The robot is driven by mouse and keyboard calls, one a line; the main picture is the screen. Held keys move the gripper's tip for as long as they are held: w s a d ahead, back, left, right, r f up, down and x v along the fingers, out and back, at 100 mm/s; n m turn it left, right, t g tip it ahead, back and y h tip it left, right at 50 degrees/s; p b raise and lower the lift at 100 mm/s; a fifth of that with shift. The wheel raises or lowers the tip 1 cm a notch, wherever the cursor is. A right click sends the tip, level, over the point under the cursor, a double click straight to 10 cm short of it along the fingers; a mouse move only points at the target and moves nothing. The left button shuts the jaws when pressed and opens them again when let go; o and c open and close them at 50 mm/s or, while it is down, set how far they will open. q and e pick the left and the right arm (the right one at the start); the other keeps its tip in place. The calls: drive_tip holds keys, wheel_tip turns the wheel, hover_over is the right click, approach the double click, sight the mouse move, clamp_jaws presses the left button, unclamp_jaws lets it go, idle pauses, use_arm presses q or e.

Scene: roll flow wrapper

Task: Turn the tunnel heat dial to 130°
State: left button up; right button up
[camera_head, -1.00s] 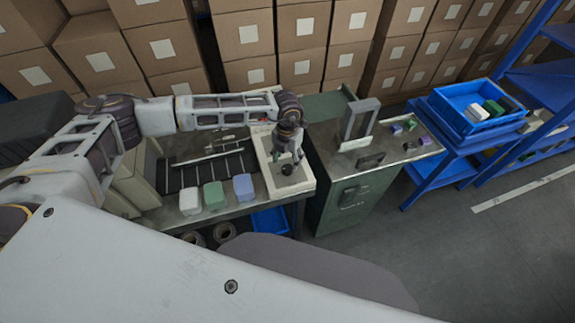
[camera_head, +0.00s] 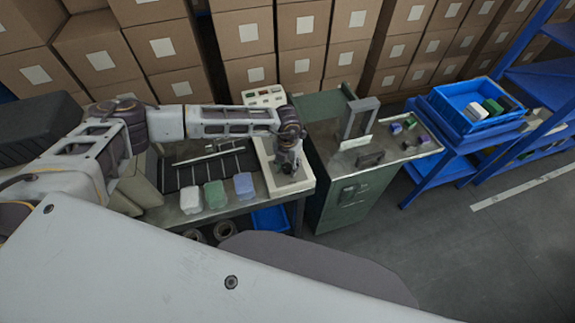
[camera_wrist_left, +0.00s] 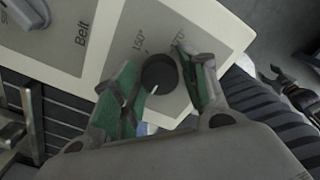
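The tunnel heat dial (camera_wrist_left: 159,74) is a round black knob on a pale panel (camera_wrist_left: 205,28). Its white pointer mark faces the bottom of the left wrist view; a printed "150°" label stands above left of it, and another label above right is partly covered. My left gripper (camera_wrist_left: 163,72) is open, its green-padded fingers on either side of the knob with narrow gaps seeming to show. In the head view my left gripper (camera_head: 288,170) is low over the panel (camera_head: 302,186) and hides most of the knob.
A panel section marked "Belt" (camera_wrist_left: 45,32) with another knob lies beside the dial. White, green and blue blocks (camera_head: 215,194) sit at the bench's front edge. A green cabinet (camera_head: 345,205) stands right of the panel, and a blue bin (camera_head: 480,106) sits further right.

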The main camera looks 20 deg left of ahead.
use_arm(q)
drive_tip(key=c, duration=0.6)
drive_tip(key=shift+o, duration=0.2)
